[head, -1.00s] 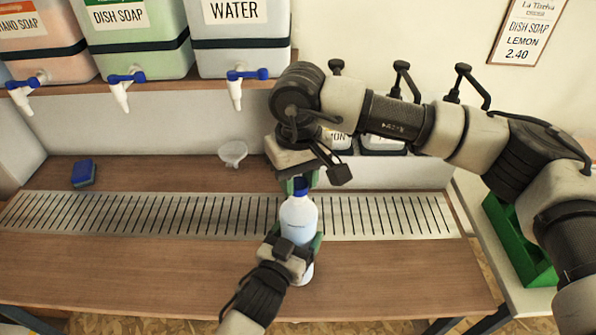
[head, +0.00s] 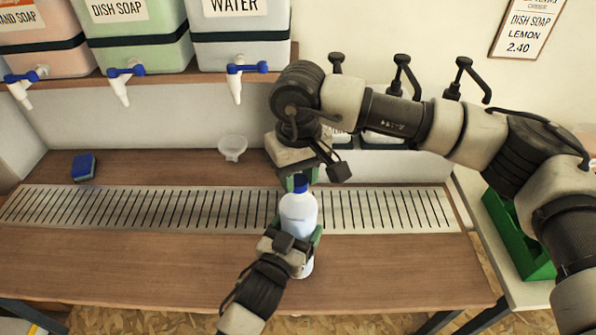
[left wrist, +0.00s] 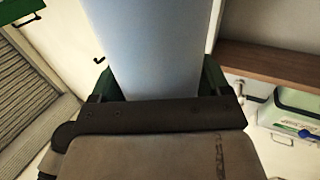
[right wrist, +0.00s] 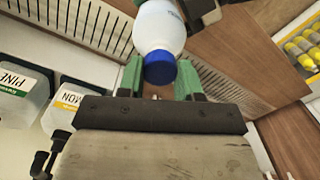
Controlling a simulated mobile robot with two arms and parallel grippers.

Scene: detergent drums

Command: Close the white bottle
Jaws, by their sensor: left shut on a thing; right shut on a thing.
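The white bottle (head: 299,215) stands upright in the head view at the front of the slotted drain strip. Its blue cap (right wrist: 160,68) sits on the bottle's top in the right wrist view; whether it is fully tight cannot be told. My left gripper (head: 294,246) is shut around the bottle's lower body, which fills the middle of the left wrist view (left wrist: 155,50). My right gripper (head: 298,184) comes from above and is shut on the cap, its green fingers on either side. The right gripper partly hides the cap in the head view.
A metal drain strip (head: 130,208) crosses the wooden counter (head: 130,265). A blue sponge (head: 83,167) and a clear funnel (head: 232,148) lie behind it. Drums with blue taps (head: 247,68) hang over the back left. A green crate (head: 515,235) is at right.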

